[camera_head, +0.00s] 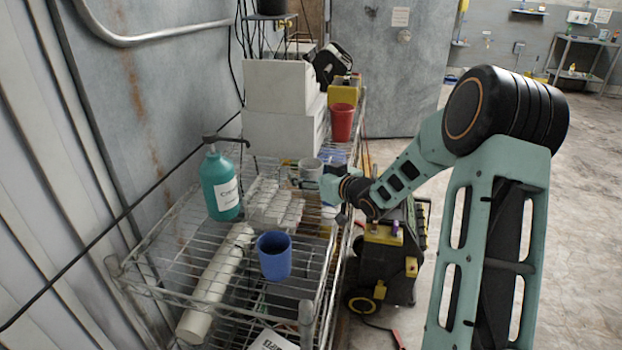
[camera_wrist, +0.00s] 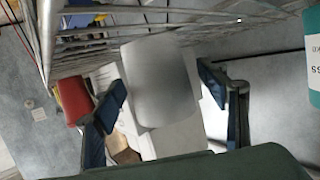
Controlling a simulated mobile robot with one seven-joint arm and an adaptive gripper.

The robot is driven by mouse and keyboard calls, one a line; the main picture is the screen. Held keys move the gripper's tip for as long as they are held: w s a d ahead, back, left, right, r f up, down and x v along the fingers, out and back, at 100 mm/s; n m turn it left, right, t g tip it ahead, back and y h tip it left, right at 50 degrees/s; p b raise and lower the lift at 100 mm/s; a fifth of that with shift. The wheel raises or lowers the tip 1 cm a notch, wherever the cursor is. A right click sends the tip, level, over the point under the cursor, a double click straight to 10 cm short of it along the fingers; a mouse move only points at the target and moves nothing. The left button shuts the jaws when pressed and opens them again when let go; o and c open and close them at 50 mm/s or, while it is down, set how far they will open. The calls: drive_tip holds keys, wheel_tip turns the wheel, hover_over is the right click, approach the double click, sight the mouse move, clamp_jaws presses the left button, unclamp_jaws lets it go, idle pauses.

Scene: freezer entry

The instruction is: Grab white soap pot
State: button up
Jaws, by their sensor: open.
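The white soap pot, a pale grey-white cup-like thing (camera_head: 310,167), stands upright on the wire shelf (camera_head: 165,262) in front of the white boxes. In the wrist view the pot (camera_wrist: 158,85) fills the middle, between my two blue fingers. My gripper (camera_head: 306,183) is open and reaches in from the right at the pot. In the wrist view my gripper (camera_wrist: 170,90) has a finger on each side of the pot, with visible gaps. Part of the pot is hidden by my gripper in the head view.
A teal pump bottle (camera_head: 221,183) stands left of the gripper, near pale blocks (camera_head: 275,204). A blue cup (camera_head: 274,256) is nearer on the shelf. A red cup (camera_head: 342,122) and white boxes (camera_head: 280,132) stand behind. A yellow-black machine (camera_head: 388,255) stands right of the shelf.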

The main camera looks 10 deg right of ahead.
drive_tip(key=shift+c, duration=0.5)
drive_tip(key=c, duration=1.2)
drive_tip(key=shift+o, duration=0.2)
drive_tip(key=shift+r, duration=0.1)
